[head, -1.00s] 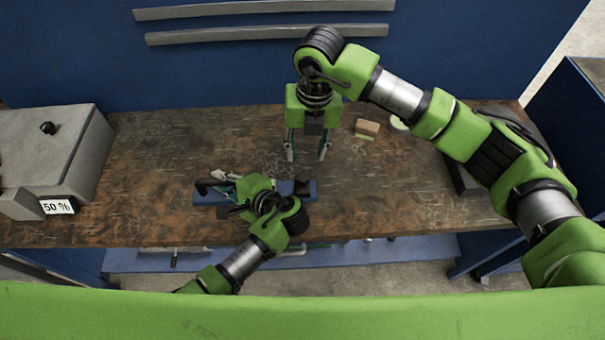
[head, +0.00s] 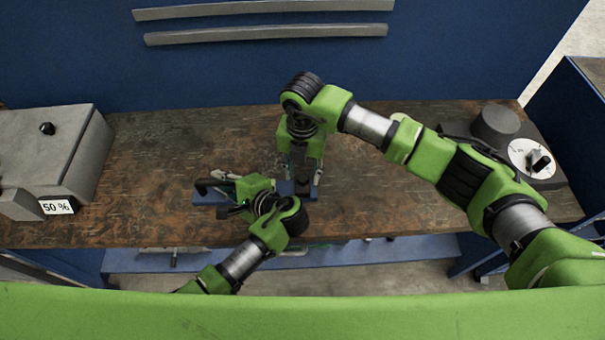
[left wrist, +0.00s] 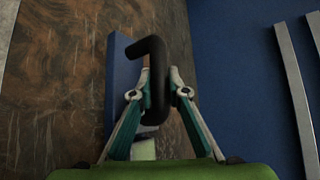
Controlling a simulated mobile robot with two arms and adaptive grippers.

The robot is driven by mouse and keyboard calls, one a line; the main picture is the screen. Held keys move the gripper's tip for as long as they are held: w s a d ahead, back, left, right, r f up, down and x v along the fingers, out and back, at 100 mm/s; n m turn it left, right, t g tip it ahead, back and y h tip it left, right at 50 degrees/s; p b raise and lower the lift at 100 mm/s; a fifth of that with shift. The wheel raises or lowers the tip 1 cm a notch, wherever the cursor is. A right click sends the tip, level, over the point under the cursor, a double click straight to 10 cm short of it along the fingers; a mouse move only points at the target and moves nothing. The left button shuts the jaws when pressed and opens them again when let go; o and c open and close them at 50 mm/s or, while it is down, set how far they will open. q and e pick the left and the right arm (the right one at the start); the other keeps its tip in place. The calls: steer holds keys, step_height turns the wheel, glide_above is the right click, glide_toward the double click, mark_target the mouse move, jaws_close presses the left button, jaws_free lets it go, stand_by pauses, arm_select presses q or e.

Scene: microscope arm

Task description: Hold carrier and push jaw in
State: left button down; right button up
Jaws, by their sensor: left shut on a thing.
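The blue carrier (head: 287,188) lies on the wooden bench near its front edge, with a black handle (head: 203,188) at its left end. My left gripper (head: 228,178) is shut on the black handle, which shows as a dark hook between the fingertips in the left wrist view (left wrist: 155,60); the blue carrier stands behind it there (left wrist: 121,75). My right gripper (head: 301,178) points down at the carrier's right end, its fingers apart on either side of a dark block (head: 303,187), perhaps the jaw. Whether they touch it I cannot tell.
A grey box (head: 45,150) with a "50 %" display (head: 57,207) stands on the left of the bench (head: 150,165). A grey unit with a white dial (head: 530,158) stands at the right. The bench between carrier and box is clear.

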steer(key=shift+f, duration=0.75)
jaws_close()
steer(key=a, duration=0.6)
steer(key=shift+s, duration=0.15)
arm_select(q)
steer(key=shift+d, duration=0.1)
arm_select(e)
jaws_free()
steer(key=shift+r, duration=0.15)
